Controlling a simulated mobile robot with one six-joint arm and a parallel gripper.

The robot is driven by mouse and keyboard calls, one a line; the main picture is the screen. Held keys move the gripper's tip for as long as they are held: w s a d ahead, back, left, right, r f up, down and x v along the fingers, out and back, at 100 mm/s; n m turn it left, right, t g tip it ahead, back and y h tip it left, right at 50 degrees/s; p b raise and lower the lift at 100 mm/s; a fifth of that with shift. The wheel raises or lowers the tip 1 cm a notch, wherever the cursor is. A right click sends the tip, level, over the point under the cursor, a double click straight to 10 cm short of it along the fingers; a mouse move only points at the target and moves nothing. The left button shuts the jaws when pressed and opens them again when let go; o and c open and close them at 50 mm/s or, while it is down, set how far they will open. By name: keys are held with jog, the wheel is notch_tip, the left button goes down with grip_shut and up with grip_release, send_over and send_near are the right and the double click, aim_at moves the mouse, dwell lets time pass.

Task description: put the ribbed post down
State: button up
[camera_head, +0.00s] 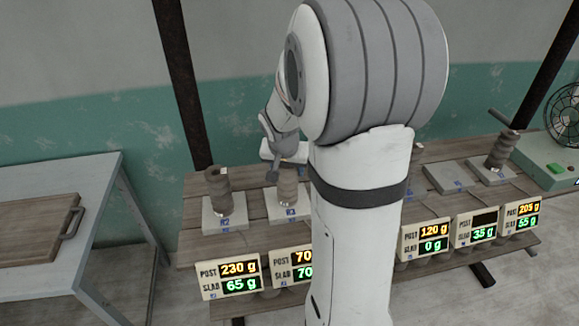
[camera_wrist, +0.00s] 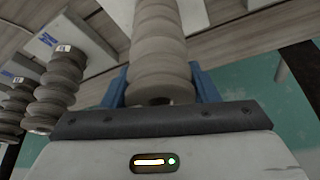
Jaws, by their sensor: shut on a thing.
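The ribbed post (camera_wrist: 162,50), a grey-brown ridged clay column, stands between the blue fingers of my gripper (camera_wrist: 160,86) in the wrist view. The fingers are shut on it, and it runs up out of the frame. In the head view the post (camera_head: 288,188) is upright at the pale slab (camera_head: 278,213) second from the left, with my gripper (camera_head: 279,168) at its upper part. My arm hides its right side. I cannot tell whether its foot touches the slab.
A wooden bench (camera_head: 250,238) carries several slabs with displays; the second display (camera_head: 296,268) is partly hidden. Another ribbed post (camera_head: 218,190) stands on the left slab, and one (camera_head: 502,150) at right. A fan (camera_head: 566,112) is far right, a table (camera_head: 95,190) left.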

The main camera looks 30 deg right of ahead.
jog(key=shift+f, duration=0.15)
jog(key=o, duration=1.4)
jog(key=shift+r, duration=0.2)
jog(key=v, duration=1.2)
jog(key=s+a+f+n+y, duration=0.1)
jog(key=s+a+n, duration=0.1)
jog(key=s, duration=0.3)
jog(key=s+a+f+n+y, duration=0.1)
jog(key=s+a+n, duration=0.2)
jog(key=s+a, duration=0.2)
jog(key=s+a+f+n, duration=0.2)
jog(key=s+a, duration=0.2)
jog(key=s, duration=0.2)
jog(key=shift+s+a+n+g+y, duration=0.15)
jog(key=shift+s+n+g+y, duration=0.15)
jog(key=shift+y, duration=0.1)
